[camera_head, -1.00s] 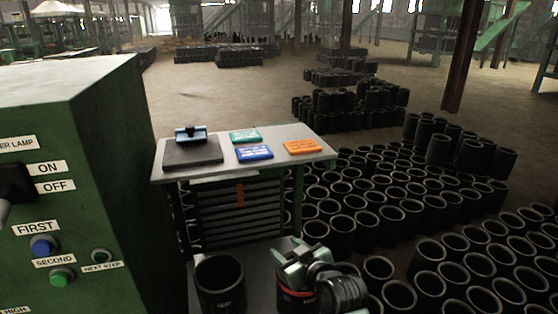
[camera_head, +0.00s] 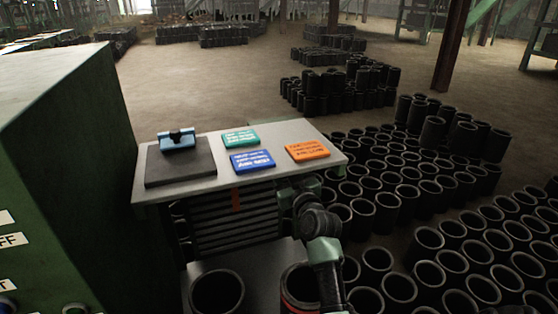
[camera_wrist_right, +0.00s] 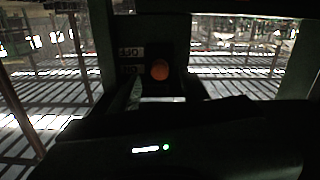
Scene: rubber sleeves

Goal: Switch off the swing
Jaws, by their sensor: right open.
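A round orange-red button or knob (camera_wrist_right: 160,69) sits on a dark panel in the right wrist view. Two pale labels (camera_wrist_right: 131,52) are to its left, too dim to read surely. My right gripper (camera_wrist_right: 160,92) is open and empty just in front of it; a pale green finger shows below left of the knob. In the head view my right arm reaches up beside the table's front right edge, and its fingertips are hidden there. The green control cabinet (camera_head: 60,150) stands at left, its OFF label (camera_head: 12,240) cut by the picture edge. My left gripper is not in view.
A grey table (camera_head: 285,136) bears a black pad (camera_head: 180,172) with a blue device (camera_head: 177,141), and green (camera_head: 240,138), blue (camera_head: 252,161) and orange (camera_head: 307,151) cards. Several black sleeves (camera_head: 385,212) crowd the floor at right. Two sleeves stand on the lower shelf.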

